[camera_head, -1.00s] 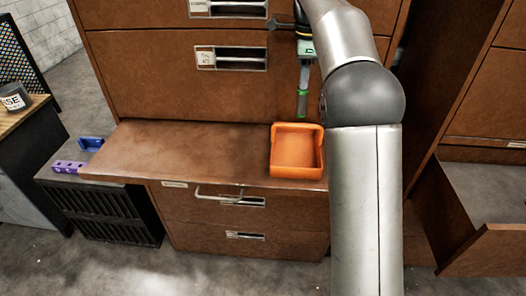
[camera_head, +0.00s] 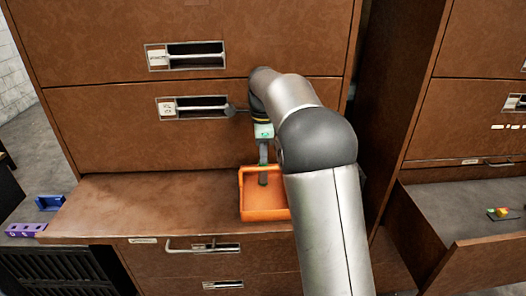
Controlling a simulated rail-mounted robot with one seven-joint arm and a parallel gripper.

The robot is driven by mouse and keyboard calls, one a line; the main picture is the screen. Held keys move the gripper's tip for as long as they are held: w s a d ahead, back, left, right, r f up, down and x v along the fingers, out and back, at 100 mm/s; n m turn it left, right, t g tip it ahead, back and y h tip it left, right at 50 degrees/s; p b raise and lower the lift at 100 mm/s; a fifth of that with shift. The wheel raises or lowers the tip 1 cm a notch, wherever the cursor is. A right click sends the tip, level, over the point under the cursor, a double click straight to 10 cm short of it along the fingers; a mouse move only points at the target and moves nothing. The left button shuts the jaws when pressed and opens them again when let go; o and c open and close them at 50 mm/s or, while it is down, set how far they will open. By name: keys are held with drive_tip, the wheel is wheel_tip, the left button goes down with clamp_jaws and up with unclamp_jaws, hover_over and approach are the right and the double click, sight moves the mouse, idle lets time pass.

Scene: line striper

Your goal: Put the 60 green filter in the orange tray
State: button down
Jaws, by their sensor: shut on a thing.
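The orange tray (camera_head: 265,214) sits on the brown wooden ledge, near its right end. My gripper (camera_head: 263,179) points down, and its fingertips appear against the tray's inside. I cannot tell how high above the tray floor they are. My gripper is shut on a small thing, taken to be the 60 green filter. The filter is too small or hidden to make out at the fingertips. My arm covers the area right of the tray.
The brown ledge (camera_head: 140,200) is clear left of the tray. The cabinet's drawer fronts (camera_head: 110,130) rise close behind my gripper. A blue holder (camera_head: 49,202) and a purple block (camera_head: 25,230) lie at far left. Small coloured pieces (camera_head: 500,213) lie in the open right drawer.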

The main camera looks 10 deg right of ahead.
drive_tip(key=shift+f, duration=0.15)
drive_tip(key=c, duration=1.3)
unclamp_jaws()
drive_tip(key=shift+c, duration=0.2)
wheel_tip(320, 180, up, 12)
drive_tip(key=s+f+n, duration=0.6)
drive_tip(key=s, duration=0.6)
drive_tip(key=s+f+n, duration=0.6)
drive_tip(key=s+n, duration=0.1)
drive_tip(key=s, duration=0.5)
drive_tip(key=s+f+n+t, duration=0.1)
drive_tip(key=s+f+n, duration=0.5)
drive_tip(key=s, duration=0.6)
drive_tip(key=shift+s+n, duration=0.3)
drive_tip(key=shift+s, duration=0.05)
